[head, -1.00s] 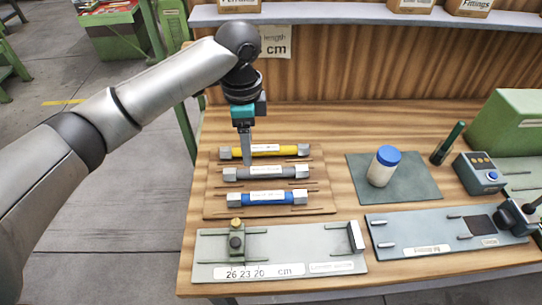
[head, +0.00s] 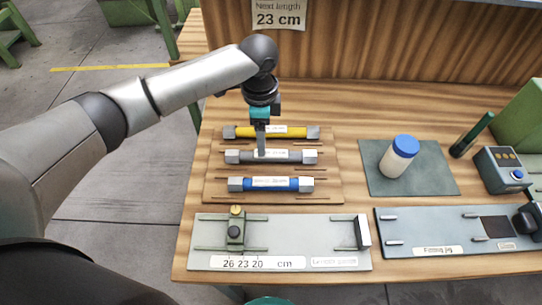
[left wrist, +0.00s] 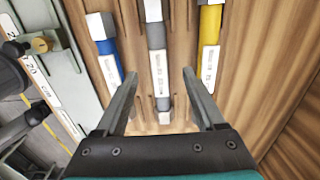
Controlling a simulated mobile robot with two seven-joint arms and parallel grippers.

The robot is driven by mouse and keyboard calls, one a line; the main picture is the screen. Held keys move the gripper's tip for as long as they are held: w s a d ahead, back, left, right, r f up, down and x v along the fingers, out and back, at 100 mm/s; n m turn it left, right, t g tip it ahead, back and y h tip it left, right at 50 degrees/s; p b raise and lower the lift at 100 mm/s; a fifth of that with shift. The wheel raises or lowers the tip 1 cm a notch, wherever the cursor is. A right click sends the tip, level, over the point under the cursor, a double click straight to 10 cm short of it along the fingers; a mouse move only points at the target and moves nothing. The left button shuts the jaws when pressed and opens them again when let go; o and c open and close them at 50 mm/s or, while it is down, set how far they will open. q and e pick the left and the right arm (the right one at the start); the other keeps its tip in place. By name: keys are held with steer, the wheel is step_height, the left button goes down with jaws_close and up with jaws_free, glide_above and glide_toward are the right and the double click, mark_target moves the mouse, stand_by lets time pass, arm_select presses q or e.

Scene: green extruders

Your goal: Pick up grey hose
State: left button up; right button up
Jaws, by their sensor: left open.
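The grey hose (head: 285,157) lies on a wooden board between a yellow hose (head: 240,132) and a blue hose (head: 306,185). It has pale end fittings and a white label. My left gripper (head: 261,150) is over the grey hose's label, left of its middle. In the left wrist view, the gripper (left wrist: 160,88) is open, and the grey hose (left wrist: 157,38) runs between its two fingers. The fingers look apart from it. I cannot tell how high the fingertips are above the board. My right gripper is not in view.
A measuring plate (head: 300,232) marked in cm lies in front of the wooden board (head: 214,190). To the right are a dark mat (head: 432,182) with a blue-capped bottle (head: 397,160), a fitting jig (head: 440,238) and a control box (head: 500,170). A wooden back panel stands behind.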

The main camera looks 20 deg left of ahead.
mark_target(271, 157)
arm_select(q)
step_height(271, 157, down, 5)
steer(key=shift+s+d+f+b, duration=0.1)
steer(key=shift+f+b, duration=0.05)
steer(key=shift+b, duration=0.35)
jaws_close()
stand_by(0.4)
